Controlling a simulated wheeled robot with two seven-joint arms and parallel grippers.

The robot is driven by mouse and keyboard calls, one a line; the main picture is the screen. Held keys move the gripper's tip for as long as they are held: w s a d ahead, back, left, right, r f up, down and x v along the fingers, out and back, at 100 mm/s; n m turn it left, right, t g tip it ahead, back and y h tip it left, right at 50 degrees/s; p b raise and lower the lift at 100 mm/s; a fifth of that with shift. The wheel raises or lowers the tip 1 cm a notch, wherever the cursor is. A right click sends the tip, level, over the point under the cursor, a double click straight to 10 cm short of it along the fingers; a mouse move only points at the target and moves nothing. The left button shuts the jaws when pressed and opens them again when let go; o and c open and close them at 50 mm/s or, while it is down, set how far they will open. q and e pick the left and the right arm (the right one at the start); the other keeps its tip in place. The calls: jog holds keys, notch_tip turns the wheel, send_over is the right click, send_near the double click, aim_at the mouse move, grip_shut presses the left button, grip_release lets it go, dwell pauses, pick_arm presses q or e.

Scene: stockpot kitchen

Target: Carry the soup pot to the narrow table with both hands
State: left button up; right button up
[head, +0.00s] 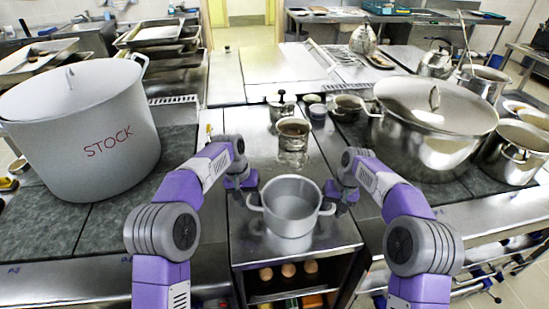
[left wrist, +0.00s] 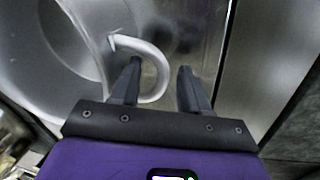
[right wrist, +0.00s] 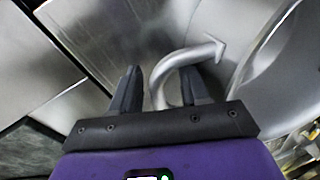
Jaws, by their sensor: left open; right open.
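The soup pot (head: 290,207) is a small open silver pot with two loop handles. It stands upright on a narrow steel counter between my two arms. My left gripper (head: 246,192) is at the pot's left handle. In the left wrist view the open fingers (left wrist: 158,82) are on either side of the handle's bar (left wrist: 155,62), with a gap between them. My right gripper (head: 341,196) is at the right handle. In the right wrist view its open fingers (right wrist: 162,88) straddle the handle (right wrist: 185,57). I cannot tell which table is the narrow one.
A large white stockpot (head: 83,130) stands on the left and a big lidded steel pot (head: 430,125) on the right. A small pot (head: 292,133) stands behind the soup pot. Eggs (head: 288,270) sit on a shelf below the counter top.

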pick_arm(q)
notch_tip(320, 180, up, 11)
jog(key=a, duration=0.2)
jog(key=shift+r, duration=0.15)
pick_arm(e)
notch_tip(320, 180, up, 12)
jog(key=d, duration=0.2)
jog(key=shift+d, duration=0.2)
pick_arm(q)
jog(key=shift+s+a, duration=0.1)
pick_arm(e)
jog(key=shift+s+f, duration=0.1)
jog(key=shift+f, duration=0.1)
